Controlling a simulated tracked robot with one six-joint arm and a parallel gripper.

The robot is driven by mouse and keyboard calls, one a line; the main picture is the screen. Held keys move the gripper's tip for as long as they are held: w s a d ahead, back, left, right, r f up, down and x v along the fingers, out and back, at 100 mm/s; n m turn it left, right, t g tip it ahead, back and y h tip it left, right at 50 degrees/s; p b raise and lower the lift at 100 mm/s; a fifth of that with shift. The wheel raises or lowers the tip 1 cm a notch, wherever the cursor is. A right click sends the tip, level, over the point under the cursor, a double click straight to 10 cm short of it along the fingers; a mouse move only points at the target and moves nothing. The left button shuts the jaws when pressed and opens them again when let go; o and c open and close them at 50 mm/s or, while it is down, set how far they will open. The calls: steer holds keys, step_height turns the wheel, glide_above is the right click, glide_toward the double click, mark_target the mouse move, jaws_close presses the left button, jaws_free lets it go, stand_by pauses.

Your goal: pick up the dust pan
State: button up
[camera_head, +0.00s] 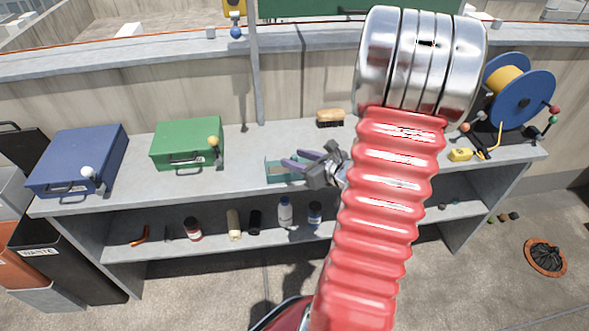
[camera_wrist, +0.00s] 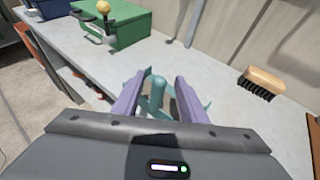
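The teal dust pan (camera_head: 279,173) lies on the grey bench top, near the front edge and right of the green case. In the wrist view its upright-looking teal handle (camera_wrist: 157,92) shows between my two purple fingers. My gripper (camera_head: 301,161) is over the pan, with its fingers pointing left in the head view. In the wrist view my gripper (camera_wrist: 158,90) is open, with a gap on each side of the handle. The gripper hides part of the pan, and I cannot tell whether either finger touches it.
A green case (camera_head: 186,145) and a blue case (camera_head: 78,160) stand left on the bench. A wooden brush (camera_head: 330,117) lies behind. A blue reel (camera_head: 520,95) and yellow tape measure (camera_head: 459,155) are right. Bottles, including a white one (camera_head: 285,213), stand on the lower shelf.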

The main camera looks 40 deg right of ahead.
steer(key=shift+x, duration=2.55)
steer(key=shift+f, duration=0.1)
steer(key=shift+c, duration=0.3)
jaws_close()
